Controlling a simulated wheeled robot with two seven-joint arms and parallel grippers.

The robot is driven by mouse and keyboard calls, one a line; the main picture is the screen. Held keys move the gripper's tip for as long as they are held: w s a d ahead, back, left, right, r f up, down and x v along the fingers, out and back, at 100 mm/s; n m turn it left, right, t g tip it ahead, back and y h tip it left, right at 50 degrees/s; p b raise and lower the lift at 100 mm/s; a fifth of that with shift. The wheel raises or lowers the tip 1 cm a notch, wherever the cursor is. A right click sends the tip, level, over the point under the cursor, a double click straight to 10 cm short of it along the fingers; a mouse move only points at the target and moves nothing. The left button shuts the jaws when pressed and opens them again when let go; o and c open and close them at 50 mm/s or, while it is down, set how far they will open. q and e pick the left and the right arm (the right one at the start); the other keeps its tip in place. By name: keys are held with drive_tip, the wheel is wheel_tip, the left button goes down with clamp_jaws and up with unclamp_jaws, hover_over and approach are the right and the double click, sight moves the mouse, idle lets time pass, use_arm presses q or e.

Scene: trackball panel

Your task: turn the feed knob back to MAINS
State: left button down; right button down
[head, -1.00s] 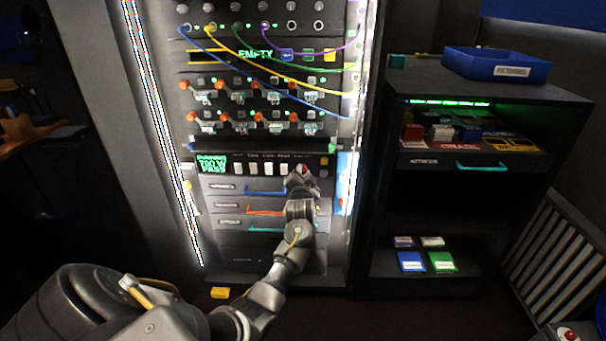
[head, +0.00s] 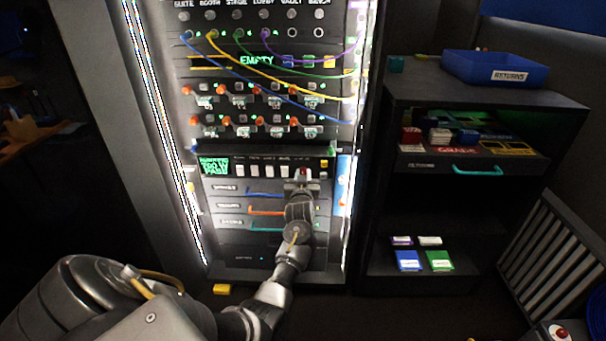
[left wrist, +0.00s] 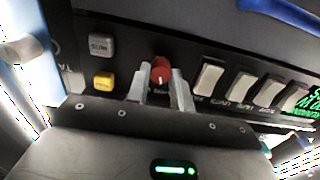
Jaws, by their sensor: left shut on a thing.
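The feed knob (left wrist: 161,70) is red and round with a pale pointer mark. In the left wrist view it sits between the two fingertips of my left gripper (left wrist: 160,85), which is shut on it. Lettering by the knob is partly covered by the fingers and too small to read. In the head view my left gripper (head: 301,183) reaches up to the right part of the switch panel (head: 263,158), and only a bit of red shows above it. My right gripper is not in view.
White rocker switches (left wrist: 207,80) stand in a row beside the knob. On its other side are a grey button (left wrist: 101,45) and a yellow button (left wrist: 103,80). Drawers with coloured handles lie below the panel. A shelf unit with a blue returns tray (head: 497,70) stands right.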

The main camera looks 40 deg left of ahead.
use_arm(q)
drive_tip(key=shift+n, duration=1.3)
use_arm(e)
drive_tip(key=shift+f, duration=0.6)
use_arm(q)
drive_tip(key=shift+n, duration=0.3)
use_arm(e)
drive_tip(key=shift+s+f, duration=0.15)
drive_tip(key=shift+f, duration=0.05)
use_arm(q)
drive_tip(key=c, duration=1.2)
unclamp_jaws()
drive_tip(key=shift+s+d+p, duration=0.1)
drive_tip(key=shift+s+p, duration=0.1)
drive_tip(key=shift+p, duration=0.1)
drive_tip(key=p+v, duration=0.1)
drive_tip(key=v, duration=0.9)
drive_tip(key=shift+s+d, duration=0.15)
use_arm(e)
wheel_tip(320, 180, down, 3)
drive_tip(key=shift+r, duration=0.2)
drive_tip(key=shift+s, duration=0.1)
